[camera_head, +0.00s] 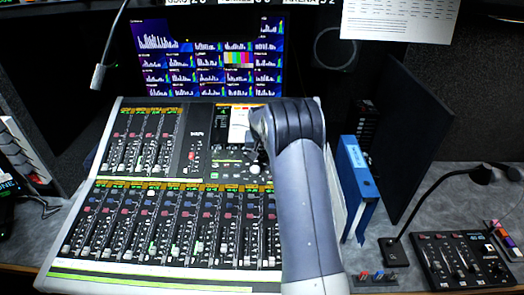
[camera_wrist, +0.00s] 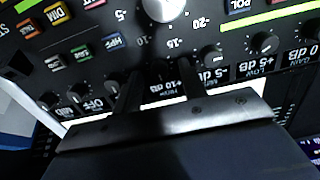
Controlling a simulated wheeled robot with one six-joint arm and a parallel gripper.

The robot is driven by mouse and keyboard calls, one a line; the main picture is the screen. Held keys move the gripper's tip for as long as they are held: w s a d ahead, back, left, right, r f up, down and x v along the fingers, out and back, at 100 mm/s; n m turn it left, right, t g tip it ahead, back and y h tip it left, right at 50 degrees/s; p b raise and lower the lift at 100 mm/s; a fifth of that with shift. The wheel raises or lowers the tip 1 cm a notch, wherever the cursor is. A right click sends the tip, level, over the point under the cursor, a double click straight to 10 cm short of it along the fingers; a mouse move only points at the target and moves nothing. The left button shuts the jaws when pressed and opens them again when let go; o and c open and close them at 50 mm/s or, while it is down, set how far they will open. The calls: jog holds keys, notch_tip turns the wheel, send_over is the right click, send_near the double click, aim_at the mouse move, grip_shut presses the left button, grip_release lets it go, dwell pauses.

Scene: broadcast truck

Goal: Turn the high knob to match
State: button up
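The mixing console (camera_head: 60,245) fills the desk in the head view. In the wrist view its panel shows upside down, with a row of small dark knobs over small displays. My gripper (camera_wrist: 158,76) points down at this row with its two dark fingers apart. A display (camera_wrist: 163,88) reading about +10 shows between the fingers; its lower label is too blurred to read surely. The dark knob there is mostly lost in shadow, and I cannot tell whether the fingers touch it. Neighbouring knobs include one by a -5 display (camera_wrist: 210,56) and one by +5 dB LOW (camera_wrist: 264,43). In the head view my arm hides the fingertips.
A large pale knob (camera_wrist: 163,8) with a printed scale sits near the row. A blue binder (camera_head: 357,178) stands right of the console. A gooseneck microphone (camera_head: 393,250) and a small black control box (camera_head: 462,262) are farther right. Monitors (camera_head: 208,60) stand behind.

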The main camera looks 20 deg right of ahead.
jog(key=shift+c, duration=0.2)
grip_shut()
jog(key=shift+n, duration=0.3)
jog(key=n+b, duration=0.2)
jog(key=n, duration=0.3)
jog(key=shift+a, duration=0.1)
jog(key=n, duration=0.6)
dwell(0.3)
dwell(0.4)
